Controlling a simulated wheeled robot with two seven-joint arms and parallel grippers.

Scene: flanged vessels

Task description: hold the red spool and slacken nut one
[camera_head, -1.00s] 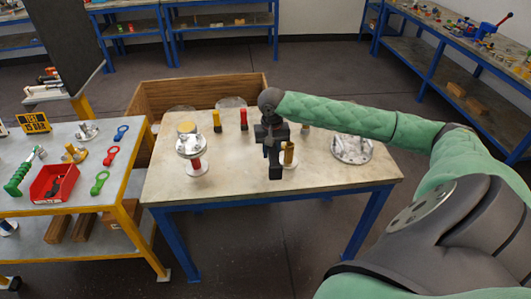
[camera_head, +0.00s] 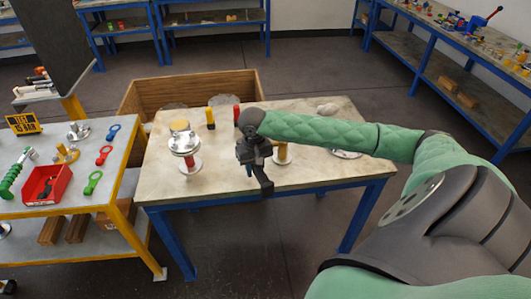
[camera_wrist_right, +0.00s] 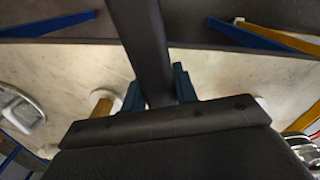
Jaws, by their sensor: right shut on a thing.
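The red spool (camera_head: 190,160) stands at the left of the central table, a short red column between an upper metal flange (camera_head: 184,142) and a lower one (camera_head: 190,169). Nuts on the flange are too small to tell apart, so I cannot pick out nut one. My right gripper (camera_head: 249,168) is over the table, right of the red spool and apart from it. In the right wrist view, its blue fingers (camera_wrist_right: 160,90) are shut on a dark bar (camera_wrist_right: 145,40). The bar's end (camera_head: 265,186) reaches the table's front edge in the head view. My left gripper is not in view.
A yellow cylinder (camera_head: 210,118) and a red cylinder (camera_head: 237,113) stand at the back. A side table at left bears a red bin (camera_head: 62,184) and several coloured tools.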

